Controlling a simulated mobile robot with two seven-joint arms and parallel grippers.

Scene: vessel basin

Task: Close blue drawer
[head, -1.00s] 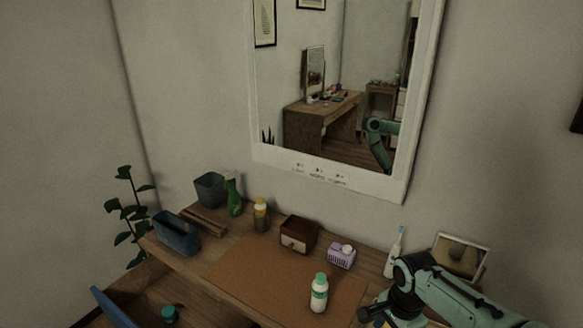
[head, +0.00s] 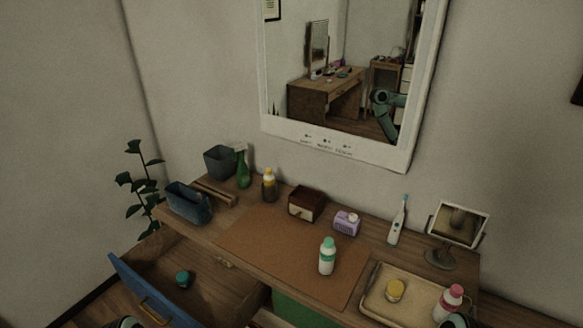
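The blue drawer (head: 135,283) is at the lower left of the desk and stands pulled out. Its blue front is away from the desk edge, and a brass handle (head: 154,311) shows on it. The front's lower part is cut off by the frame. A small teal jar (head: 184,279) sits inside on the wooden bottom. Neither gripper's fingers show. Only small dark rounded parts of mine show at the bottom edge, one left by the drawer front and one right below the tray.
The desk mat (head: 260,252) carries a white bottle with a green cap (head: 327,257). A tray (head: 381,280) with a yellow jar (head: 395,290) and pink-capped bottle (head: 447,304) is at right. A blue holder (head: 190,206) stands on the desk above the drawer. A plant (head: 140,180) stands left.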

